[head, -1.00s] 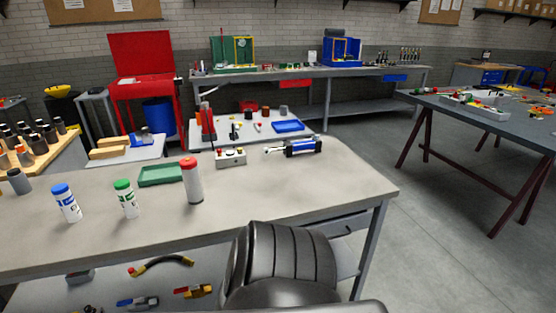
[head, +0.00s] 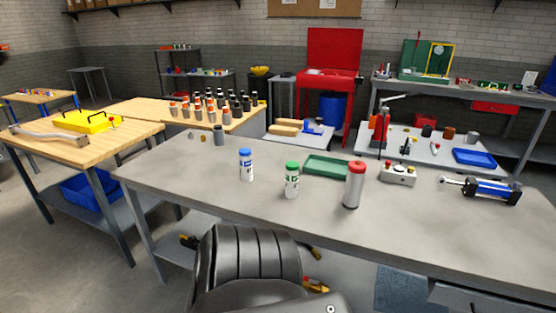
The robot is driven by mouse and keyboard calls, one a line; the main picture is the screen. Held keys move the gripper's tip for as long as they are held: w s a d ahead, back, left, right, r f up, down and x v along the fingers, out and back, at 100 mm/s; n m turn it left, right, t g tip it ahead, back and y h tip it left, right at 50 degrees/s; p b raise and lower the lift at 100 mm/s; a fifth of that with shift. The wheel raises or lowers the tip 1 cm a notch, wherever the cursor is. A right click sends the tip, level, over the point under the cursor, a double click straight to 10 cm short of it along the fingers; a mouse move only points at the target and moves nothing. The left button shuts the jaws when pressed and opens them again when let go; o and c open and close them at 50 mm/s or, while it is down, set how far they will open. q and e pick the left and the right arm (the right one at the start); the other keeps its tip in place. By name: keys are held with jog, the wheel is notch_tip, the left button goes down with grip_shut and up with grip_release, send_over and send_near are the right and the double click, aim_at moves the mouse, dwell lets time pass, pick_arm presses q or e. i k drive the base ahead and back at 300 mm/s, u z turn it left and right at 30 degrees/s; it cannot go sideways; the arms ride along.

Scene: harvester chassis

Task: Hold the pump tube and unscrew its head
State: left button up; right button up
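A grey tube with a red head (head: 354,185) stands upright on the grey workbench (head: 300,222). To its left stand a white bottle with a green cap (head: 292,180) and a white bottle with a blue cap (head: 246,165). A blue cylinder with black ends and a metal rod (head: 490,190) lies at the right of the bench. I cannot tell for sure which one is the pump tube. Nothing touches any of them.
A green tray (head: 326,166) and a small control box with buttons (head: 398,174) are behind the tube. A wooden table with a yellow case (head: 84,121) is further left. The bench's front middle is clear.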

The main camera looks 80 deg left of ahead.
aim_at(353, 183)
jog(key=u, duration=1.9)
